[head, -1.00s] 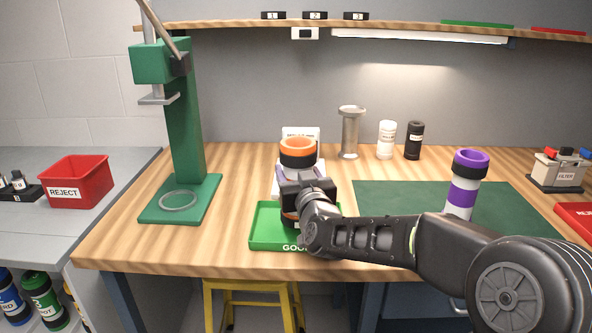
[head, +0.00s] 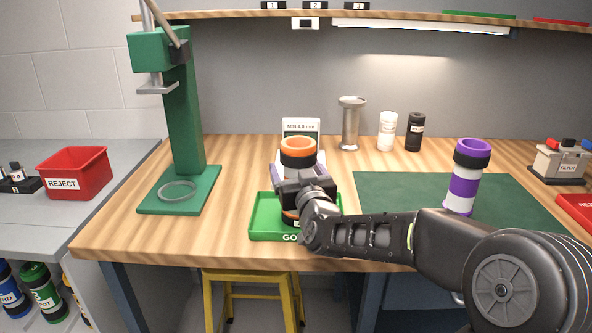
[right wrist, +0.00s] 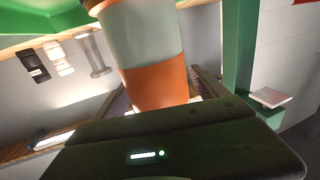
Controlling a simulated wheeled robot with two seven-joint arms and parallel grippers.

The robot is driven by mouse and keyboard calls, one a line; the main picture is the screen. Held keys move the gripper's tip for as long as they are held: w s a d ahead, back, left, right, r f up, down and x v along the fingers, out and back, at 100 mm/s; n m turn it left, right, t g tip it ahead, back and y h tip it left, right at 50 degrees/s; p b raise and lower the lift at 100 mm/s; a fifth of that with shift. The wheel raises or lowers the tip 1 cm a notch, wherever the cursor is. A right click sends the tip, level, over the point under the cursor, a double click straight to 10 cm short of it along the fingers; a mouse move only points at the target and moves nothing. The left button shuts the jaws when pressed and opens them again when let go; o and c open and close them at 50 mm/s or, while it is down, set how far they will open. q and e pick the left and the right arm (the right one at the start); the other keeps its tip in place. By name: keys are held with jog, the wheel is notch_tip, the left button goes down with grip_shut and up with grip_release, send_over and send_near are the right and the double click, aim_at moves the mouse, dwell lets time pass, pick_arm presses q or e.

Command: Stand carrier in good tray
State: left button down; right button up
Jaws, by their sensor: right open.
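The carrier, an upright cylinder with an orange and black top (head: 298,152), stands in the green good tray (head: 262,225). Its dark lower end (head: 290,217) shows inside the tray, partly hidden by my arm. In the right wrist view, its white and orange body (right wrist: 150,60) is close in front of the palm. My right gripper (head: 299,180) is around the carrier's middle, with its jaws open. In the head view my wrist hides most of the fingers. My left gripper is not in view.
A green press (head: 185,120) stands at the left. A sign reading "MIN 4.0 mm" (head: 301,126) is behind the carrier. A purple and white tube (head: 464,185) stands right on a green mat (head: 390,190), behind my arm. A red reject bin (head: 73,172) is far left.

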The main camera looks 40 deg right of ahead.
jog(key=v, duration=0.7)
jog(key=shift+s+a, duration=0.15)
jog(key=shift+s, duration=0.2)
dwell(0.9)
